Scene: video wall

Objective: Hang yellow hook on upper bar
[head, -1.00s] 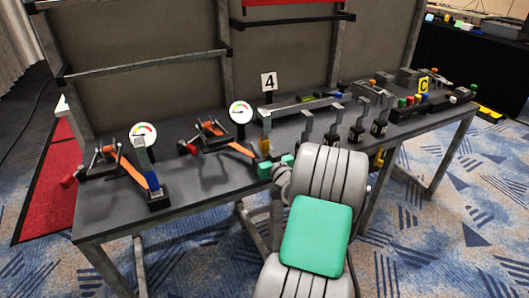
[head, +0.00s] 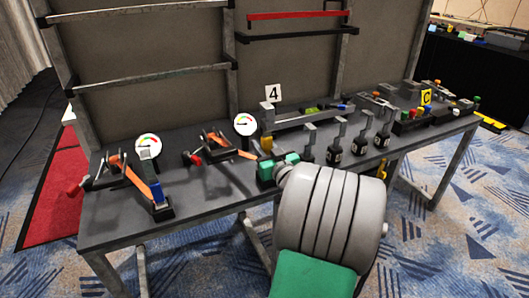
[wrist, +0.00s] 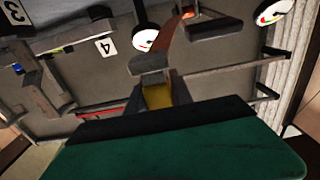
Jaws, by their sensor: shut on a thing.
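My gripper (head: 278,166) shows as green fingers at the table's front edge, in the middle of the head view. It is shut on the yellow hook (head: 266,144), which stands up just behind the fingers. In the wrist view the hook is a yellow block (wrist: 158,96) beyond the gripper's dark edge, with a grey piece against it. I cannot tell if that piece belongs to the hook. On the wall frame, a grey upper bar (head: 150,33) runs above a grey lower bar (head: 150,78). Further right, a red bar (head: 300,15) runs above a black bar (head: 298,33). The hook is well below all bars.
The dark table (head: 220,200) holds two orange-levered clamps (head: 142,175), dial gauges (head: 246,124), a number 4 sign (head: 273,93) and several upright grey-topped levers (head: 338,135). Another yellow piece (head: 381,169) shows at the front edge. Space before the wall bars is clear.

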